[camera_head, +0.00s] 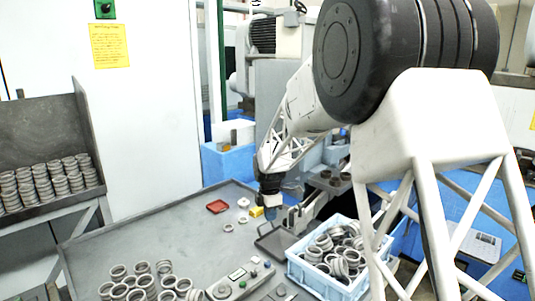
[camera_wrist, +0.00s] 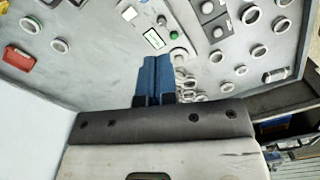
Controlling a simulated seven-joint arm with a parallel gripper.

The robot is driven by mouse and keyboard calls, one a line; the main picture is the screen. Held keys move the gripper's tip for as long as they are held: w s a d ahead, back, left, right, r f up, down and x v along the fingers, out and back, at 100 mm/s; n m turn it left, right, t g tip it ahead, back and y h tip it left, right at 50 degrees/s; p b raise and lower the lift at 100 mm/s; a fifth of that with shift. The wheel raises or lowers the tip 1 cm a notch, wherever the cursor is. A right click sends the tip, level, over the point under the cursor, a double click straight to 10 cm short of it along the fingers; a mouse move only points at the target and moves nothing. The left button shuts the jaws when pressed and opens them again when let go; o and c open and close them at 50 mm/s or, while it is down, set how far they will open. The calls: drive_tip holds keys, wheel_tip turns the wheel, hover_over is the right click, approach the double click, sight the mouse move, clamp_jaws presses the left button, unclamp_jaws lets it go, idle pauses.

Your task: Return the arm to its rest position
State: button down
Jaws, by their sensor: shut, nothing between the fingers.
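My gripper (camera_head: 270,208) hangs from my arm above the back right part of the grey table (camera_head: 160,235) in the head view. In the wrist view its two blue fingers (camera_wrist: 154,82) lie side by side, shut with nothing between them. They point toward a control panel (camera_wrist: 160,30) with a green button and a small screen. My arm reaches in from the right of the head view and hides part of the background.
A blue crate (camera_head: 322,282) full of metal rings stands right of the control panel (camera_head: 240,284). Loose rings (camera_head: 145,283) lie at the table's front. A red tray (camera_head: 217,206) and yellow block (camera_head: 256,212) lie near my gripper. Stacked rings (camera_head: 45,183) fill a shelf at left.

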drive_tip(key=s+d+r+m, duration=0.4)
drive_tip(key=s, duration=0.4)
drive_tip(key=s+d+r+m+t, duration=0.1)
drive_tip(key=s+d+r+m, duration=0.3)
drive_tip(key=s, duration=0.3)
drive_tip(key=s+d+r+m, duration=0.3)
drive_tip(key=s+r, duration=0.2)
drive_tip(key=s, duration=0.3)
drive_tip(key=s+d+m, duration=0.2)
drive_tip(key=s+m, duration=0.1)
drive_tip(key=s, duration=0.5)
drive_tip(key=s+d+m+t, duration=0.1)
drive_tip(key=s+m, duration=0.3)
drive_tip(key=s, duration=0.5)
drive_tip(key=s+d+m, duration=0.3)
drive_tip(key=s+m, duration=0.1)
drive_tip(key=s, duration=0.5)
drive_tip(key=shift+d+f, duration=0.3)
